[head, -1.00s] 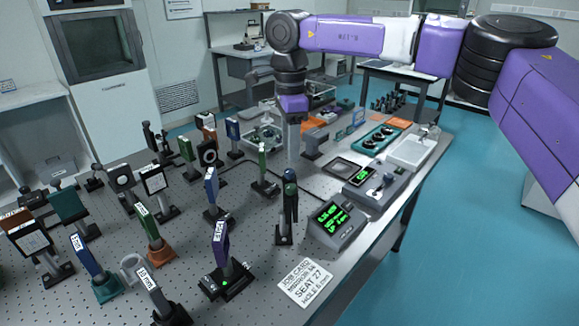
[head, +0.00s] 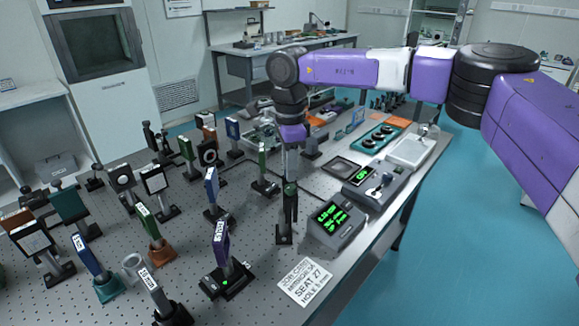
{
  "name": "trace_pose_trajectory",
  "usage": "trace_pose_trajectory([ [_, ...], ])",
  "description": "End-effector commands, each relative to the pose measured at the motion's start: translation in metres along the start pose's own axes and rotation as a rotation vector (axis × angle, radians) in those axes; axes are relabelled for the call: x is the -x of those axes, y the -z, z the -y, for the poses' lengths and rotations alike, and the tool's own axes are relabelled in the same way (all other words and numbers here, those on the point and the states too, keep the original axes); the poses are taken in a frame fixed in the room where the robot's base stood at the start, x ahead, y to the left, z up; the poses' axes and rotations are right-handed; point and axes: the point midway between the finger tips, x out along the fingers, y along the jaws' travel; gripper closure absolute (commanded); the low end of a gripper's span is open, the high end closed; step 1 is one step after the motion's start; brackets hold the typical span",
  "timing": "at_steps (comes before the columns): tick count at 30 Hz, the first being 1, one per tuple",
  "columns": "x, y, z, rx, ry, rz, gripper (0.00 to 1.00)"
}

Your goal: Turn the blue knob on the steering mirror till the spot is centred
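My gripper (head: 290,172) points straight down over a dark upright mount (head: 285,230) near the middle of the table. Its tip is at or just above the mount's top, where a small green part (head: 290,188) shows. I cannot tell whether it touches. The fingers are too small to tell open from shut. No blue knob can be made out; the mount's very top is hidden by my gripper. Which mount is the steering mirror is not clear. No light spot can be made out. A box with a green lit display (head: 335,222) stands right of the mount; its text is unreadable.
The perforated table (head: 120,225) holds several upright optic mounts to the left. A printed job card (head: 305,282) lies in front. A second display box (head: 378,183) and a white tray (head: 412,150) are to the right.

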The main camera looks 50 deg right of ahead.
Motion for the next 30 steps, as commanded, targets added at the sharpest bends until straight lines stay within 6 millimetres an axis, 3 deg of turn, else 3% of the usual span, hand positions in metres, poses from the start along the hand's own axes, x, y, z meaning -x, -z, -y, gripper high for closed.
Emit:
trace_pose_trajectory([
  [14,0.0006,0.0001,0.0,-0.068,-0.001,-0.001,1.0],
  [30,0.0007,0.0007,0.0,-0.518,0.001,-0.002,1.0],
])
